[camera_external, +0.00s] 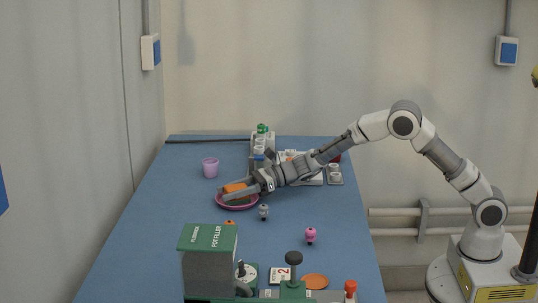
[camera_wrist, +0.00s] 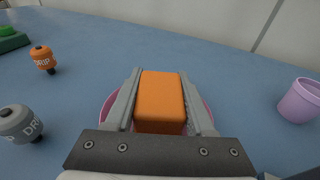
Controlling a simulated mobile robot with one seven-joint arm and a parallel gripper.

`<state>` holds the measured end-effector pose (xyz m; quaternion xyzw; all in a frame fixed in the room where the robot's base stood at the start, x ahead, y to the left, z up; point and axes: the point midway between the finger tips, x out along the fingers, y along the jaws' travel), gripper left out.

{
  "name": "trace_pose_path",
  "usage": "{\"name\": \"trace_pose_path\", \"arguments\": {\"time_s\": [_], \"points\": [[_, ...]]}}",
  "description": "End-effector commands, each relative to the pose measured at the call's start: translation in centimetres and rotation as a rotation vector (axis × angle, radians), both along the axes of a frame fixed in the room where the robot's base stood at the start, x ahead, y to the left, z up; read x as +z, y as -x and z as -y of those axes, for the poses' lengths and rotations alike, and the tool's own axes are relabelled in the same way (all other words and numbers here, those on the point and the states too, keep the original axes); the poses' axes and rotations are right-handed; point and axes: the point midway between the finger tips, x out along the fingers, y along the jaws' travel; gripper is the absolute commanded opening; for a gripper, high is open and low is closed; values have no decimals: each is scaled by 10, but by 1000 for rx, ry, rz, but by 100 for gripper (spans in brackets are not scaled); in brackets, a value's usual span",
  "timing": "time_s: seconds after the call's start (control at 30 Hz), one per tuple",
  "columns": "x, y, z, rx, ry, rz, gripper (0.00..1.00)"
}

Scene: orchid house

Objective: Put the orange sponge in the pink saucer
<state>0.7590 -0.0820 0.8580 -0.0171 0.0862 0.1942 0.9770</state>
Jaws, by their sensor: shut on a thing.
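The orange sponge (camera_wrist: 160,98) is a small block held between the two fingers of my gripper (camera_wrist: 161,88); it also shows in the external view (camera_external: 234,188). My gripper (camera_external: 238,191) reaches in from the right and is shut on the sponge. The pink saucer (camera_external: 238,206) lies on the blue table directly under the sponge and fingers. In the wrist view the saucer's rim (camera_wrist: 107,107) shows on both sides of the fingers. The fingers hide much of the saucer, and I cannot tell whether the sponge touches it.
A lilac cup (camera_external: 210,167) stands behind the saucer. A pink one (camera_external: 311,235) is further right. A green pot filler (camera_external: 208,240) stands at the front. The table's left side is clear.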

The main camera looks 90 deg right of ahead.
Motion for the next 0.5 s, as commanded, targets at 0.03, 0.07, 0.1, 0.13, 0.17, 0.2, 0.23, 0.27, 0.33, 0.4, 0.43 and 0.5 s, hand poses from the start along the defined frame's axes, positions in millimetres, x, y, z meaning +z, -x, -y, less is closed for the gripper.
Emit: {"name": "trace_pose_path", "arguments": {"time_s": [0.03, 0.07, 0.1, 0.13, 0.17, 0.2, 0.23, 0.27, 0.33, 0.4, 0.43, 0.5], "points": [[2, 0, 0, 0, 0, 2, 0], [2, 0, 0, 0, 0, 2, 0], [2, 0, 0, 0, 1, 1, 0], [2, 0, 0, 0, 1, 1, 0], [2, 0, 0, 0, 1, 1, 0], [1, 0, 0, 0, 1, 1, 0], [-1, 0, 0, 0, 1, 1, 0], [-2, 0, 0, 0, 1, 1, 0], [-1, 0, 0, 0, 1, 1, 60], [-1, 0, 0, 0, 1, 1, 72], [-1, 0, 0, 0, 1, 1, 78], [-1, 0, 0, 0, 1, 1, 84]]}}
